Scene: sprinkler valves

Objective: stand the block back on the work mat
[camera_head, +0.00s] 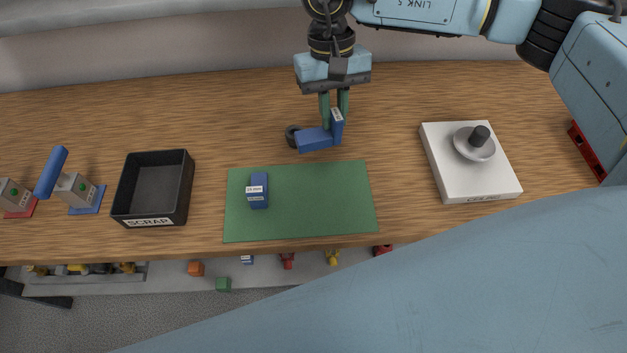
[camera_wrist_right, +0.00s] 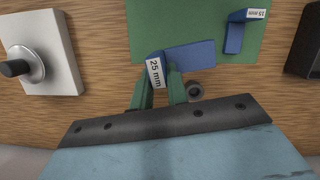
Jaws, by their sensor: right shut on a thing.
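My right gripper (camera_head: 334,110) points down above the table behind the mat and is shut on an upright end of a blue L-shaped block (camera_head: 318,140) labelled 25 mm. The block also shows in the right wrist view (camera_wrist_right: 190,56), its long arm reaching toward the mat. Whether its underside touches the table is unclear. The green work mat (camera_head: 310,215) lies at the table's front; its edge shows in the right wrist view (camera_wrist_right: 180,18). A second blue block (camera_head: 260,182), labelled 15 mm, is on the mat's left part. My left gripper is not in view.
A dark ring (camera_head: 292,136) lies beside the held block. A black SCRAP tray (camera_head: 182,200) is left of the mat. A white plate with a grey knob (camera_head: 440,165) is at right. Grey boxes with blue and red bases (camera_head: 85,205) stand far left. The mat's right half is clear.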

